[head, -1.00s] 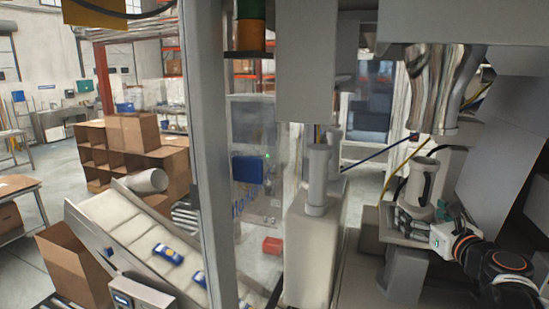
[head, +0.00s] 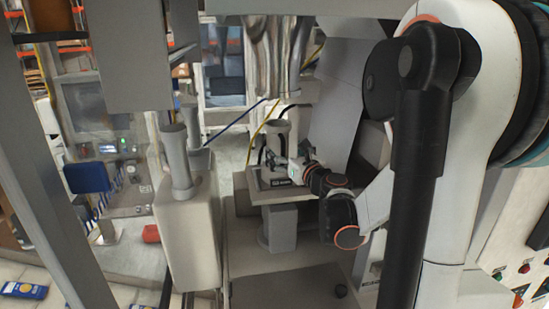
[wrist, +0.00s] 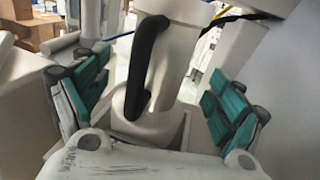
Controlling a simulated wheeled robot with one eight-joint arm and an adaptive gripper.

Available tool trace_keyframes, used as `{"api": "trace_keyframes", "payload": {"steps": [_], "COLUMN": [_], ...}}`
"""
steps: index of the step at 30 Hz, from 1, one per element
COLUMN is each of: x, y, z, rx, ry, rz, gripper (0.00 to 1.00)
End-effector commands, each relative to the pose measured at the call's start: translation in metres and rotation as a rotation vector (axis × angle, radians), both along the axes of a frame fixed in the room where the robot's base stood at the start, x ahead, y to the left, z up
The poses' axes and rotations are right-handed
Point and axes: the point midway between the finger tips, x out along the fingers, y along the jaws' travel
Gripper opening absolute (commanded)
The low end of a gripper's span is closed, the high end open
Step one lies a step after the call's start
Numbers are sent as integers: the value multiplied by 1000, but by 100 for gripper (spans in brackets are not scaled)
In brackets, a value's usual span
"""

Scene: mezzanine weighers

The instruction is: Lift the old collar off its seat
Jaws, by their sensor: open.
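The old collar (head: 278,140) is a pale grey upright cylinder with a dark handle. It stands on its seat, a grey plate (head: 268,197) on a pedestal, below shiny metal tubes. My gripper (head: 283,168) is at the collar's lower part. In the wrist view the collar (wrist: 184,55) stands between my open fingers (wrist: 155,95), its curved black handle (wrist: 146,62) facing the camera. The teal finger pads lie to either side with visible gaps. Its foot is partly hidden by my gripper's palm.
A similar pale cylinder (head: 176,160) stands on a grey box pedestal (head: 188,235) to the left. Metal tubes (head: 277,50) hang above the collar. A slanted grey panel (head: 335,75) rises at right. Blue and yellow cables run behind the collar.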

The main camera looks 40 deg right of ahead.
Motion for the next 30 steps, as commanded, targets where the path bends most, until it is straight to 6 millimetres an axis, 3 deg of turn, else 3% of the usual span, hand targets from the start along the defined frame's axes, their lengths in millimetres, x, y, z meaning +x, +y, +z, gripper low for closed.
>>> {"api": "trace_keyframes", "payload": {"steps": [12, 21, 23, 30], "x": [46, 50, 50, 49], "y": [-8, -9, -9, -9], "z": [2, 1, 1, 1], "rx": [0, 0, 0, 0], "ry": [0, 0, 0, 0], "rz": [2, 1, 1, 1], "gripper": [88, 88, 79, 24]}}
